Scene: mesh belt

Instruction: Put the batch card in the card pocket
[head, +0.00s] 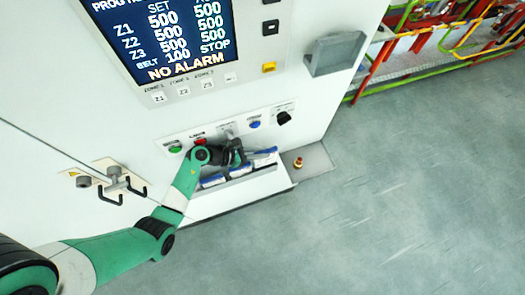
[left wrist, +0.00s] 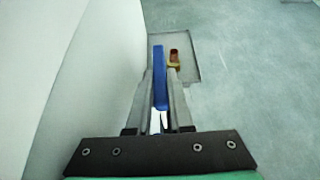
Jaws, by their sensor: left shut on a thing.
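My left gripper (head: 240,158) is at the shelf low on the machine front, below the row of buttons. In the left wrist view its fingers (left wrist: 160,100) are shut on a thin blue card (left wrist: 159,75), seen edge-on and pointing away from the wrist. In the head view several blue-and-white items (head: 213,181) lie on the shelf around the fingertips; I cannot tell which is the held card. A grey open-topped box, which looks like the card pocket (head: 335,62), is fixed to the panel at upper right of the gripper. My right gripper is not in view.
The panel carries a screen (head: 165,35), a green button (head: 175,149), a blue button (head: 255,124) and a black knob (head: 283,118). Hooked handles (head: 113,181) stick out at left. A brass fitting (head: 298,163) stands on a grey plate. Floor at right is clear.

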